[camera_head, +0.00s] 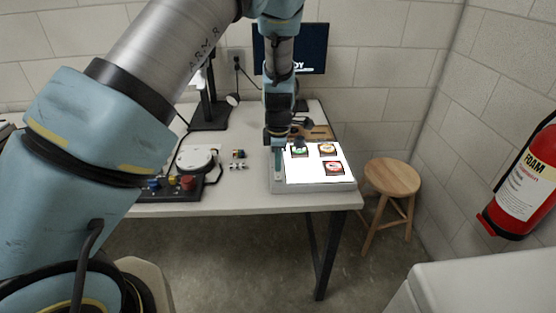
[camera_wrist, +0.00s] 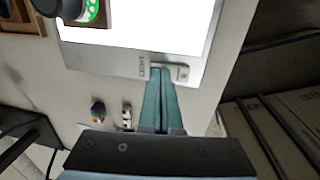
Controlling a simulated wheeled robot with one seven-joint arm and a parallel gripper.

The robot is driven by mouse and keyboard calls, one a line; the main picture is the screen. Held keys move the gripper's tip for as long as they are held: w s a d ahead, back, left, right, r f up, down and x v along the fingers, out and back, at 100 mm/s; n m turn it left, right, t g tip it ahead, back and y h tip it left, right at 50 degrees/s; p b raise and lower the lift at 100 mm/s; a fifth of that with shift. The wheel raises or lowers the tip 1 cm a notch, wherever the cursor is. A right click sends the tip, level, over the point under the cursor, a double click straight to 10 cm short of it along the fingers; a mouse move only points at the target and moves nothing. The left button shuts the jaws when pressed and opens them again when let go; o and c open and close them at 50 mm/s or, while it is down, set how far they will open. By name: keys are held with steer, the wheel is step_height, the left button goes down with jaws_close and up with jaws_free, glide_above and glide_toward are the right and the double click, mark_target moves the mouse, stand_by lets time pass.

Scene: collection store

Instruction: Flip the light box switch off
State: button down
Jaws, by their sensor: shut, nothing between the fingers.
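The light box (camera_head: 318,187) lies at the right end of the table, its panel glowing bright white, with several small framed pictures on it. In the wrist view, the light box frame (camera_wrist: 105,58) carries a LIGHT label and a small pale switch (camera_wrist: 182,73). My gripper (camera_head: 278,172) is at the left edge of the box, pointing down. In the wrist view my gripper (camera_wrist: 161,72) has its teal fingers together, with nothing between them. The tips are at the switch and cover part of it; I cannot tell whether they touch it.
A control box with coloured buttons (camera_head: 188,183) and a round white device (camera_head: 197,157) stand to the left. Small coloured parts (camera_head: 238,158) lie between. A monitor (camera_head: 308,48) stands behind, and a wooden stool (camera_head: 392,177) and a fire extinguisher (camera_head: 524,185) are to the right.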

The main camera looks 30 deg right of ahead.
steer(key=shift+w, duration=0.1)
steer(key=shift+w+d+f+g+p, duration=0.1)
steer(key=shift+f+g+p, duration=0.1)
steer(key=shift+g+p, duration=0.15)
